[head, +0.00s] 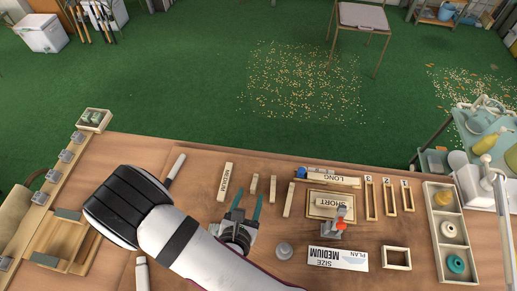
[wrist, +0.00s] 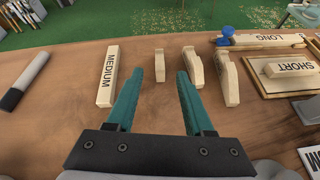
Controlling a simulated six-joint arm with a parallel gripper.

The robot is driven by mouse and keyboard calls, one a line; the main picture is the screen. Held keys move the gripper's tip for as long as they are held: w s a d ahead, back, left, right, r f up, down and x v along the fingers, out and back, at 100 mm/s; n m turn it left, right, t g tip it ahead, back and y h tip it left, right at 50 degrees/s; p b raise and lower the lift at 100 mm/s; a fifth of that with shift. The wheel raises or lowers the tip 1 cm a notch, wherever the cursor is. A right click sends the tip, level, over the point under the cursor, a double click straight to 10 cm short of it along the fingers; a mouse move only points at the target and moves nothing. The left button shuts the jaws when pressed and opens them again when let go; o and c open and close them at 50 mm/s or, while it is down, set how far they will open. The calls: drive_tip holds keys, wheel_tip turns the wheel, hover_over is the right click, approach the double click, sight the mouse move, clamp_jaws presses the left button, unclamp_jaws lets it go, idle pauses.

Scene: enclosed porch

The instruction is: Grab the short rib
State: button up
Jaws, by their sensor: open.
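My gripper (head: 249,193) is open and empty above the table, its teal fingers apart; it also shows in the wrist view (wrist: 157,73). A small pale wooden rib (wrist: 160,65) stands out just beyond and between the fingertips. A second rib (wrist: 189,62) lies by the right fingertip, and a longer curved rib (wrist: 227,78) lies right of that. None of these three shows a label. A block marked MEDIUM (wrist: 107,76) lies left of the fingers. A board marked SHORT (head: 318,213) holds a pale piece, with a red-topped tool (head: 341,214) at its right.
A piece marked LONG (head: 335,180) lies at the back, with a blue item (head: 301,172) at its left end. A SIZE MEDIUM PLAN card (head: 337,258), a small round container (head: 284,251) and a compartment tray (head: 431,226) lie to the right. Bare wood surrounds the ribs.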

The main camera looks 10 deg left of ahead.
sight(253, 186)
drive_tip(key=shift+w+d+n+t, duration=0.1)
drive_tip(key=shift+n+t, duration=0.2)
drive_tip(key=shift+n, duration=0.5)
drive_tip(key=x, duration=0.7)
clamp_jaws()
